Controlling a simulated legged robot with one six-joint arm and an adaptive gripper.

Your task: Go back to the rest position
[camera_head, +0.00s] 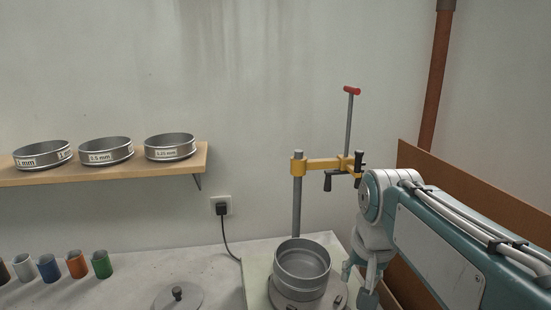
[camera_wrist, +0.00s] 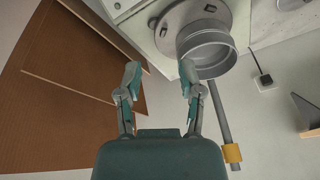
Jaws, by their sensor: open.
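My gripper (camera_head: 360,284) is open and empty, just right of the metal sieve pan (camera_head: 302,268) on the shaker stand (camera_head: 257,279). In the wrist view, my gripper (camera_wrist: 159,74) shows two spread fingers with nothing between them. The sieve pan (camera_wrist: 206,48) shows there beyond the right fingertip; I cannot tell how close it is. My arm comes in from the right in the head view.
A post (camera_head: 297,195) with a yellow clamp arm (camera_head: 324,164) and a red-handled rod (camera_head: 349,122) rises behind the pan. A brown board (camera_head: 490,205) stands at right. A shelf (camera_head: 100,168) holds three sieves. Several coloured cups (camera_head: 77,264) and a lid (camera_head: 177,297) sit on the bench.

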